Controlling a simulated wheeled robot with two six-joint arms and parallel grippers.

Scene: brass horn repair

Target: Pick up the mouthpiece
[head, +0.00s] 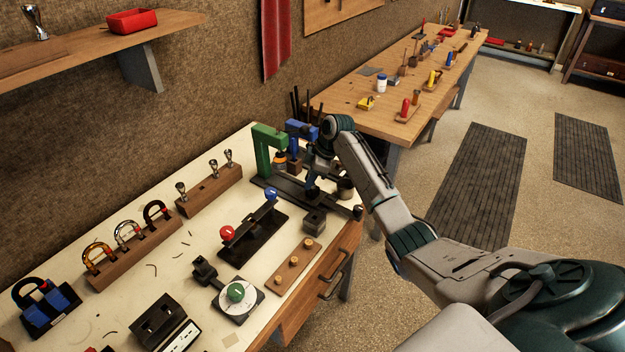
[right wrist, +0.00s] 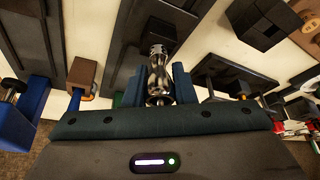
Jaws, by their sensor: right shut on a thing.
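My right gripper (head: 313,182) is at the far end of the bench, beside a green press frame (head: 268,150). In the right wrist view its blue fingers (right wrist: 160,88) are shut on a shiny silver mouthpiece (right wrist: 158,70), which stands out between them. In the head view the held mouthpiece cannot be made out. Several other silver mouthpieces stand in a wooden rack (head: 208,191) on the bench, one of them at its near end (head: 181,190). Another silver piece (head: 35,24) stands on the wall shelf. My left gripper is not in view.
The pale bench (head: 155,268) also holds a rack of ring-shaped pieces (head: 135,256), a black fixture with red and blue knobs (head: 253,234), a green-knobbed dial (head: 236,293) and a wooden peg block (head: 294,266). A second workbench (head: 400,125) stands behind. Open floor lies right.

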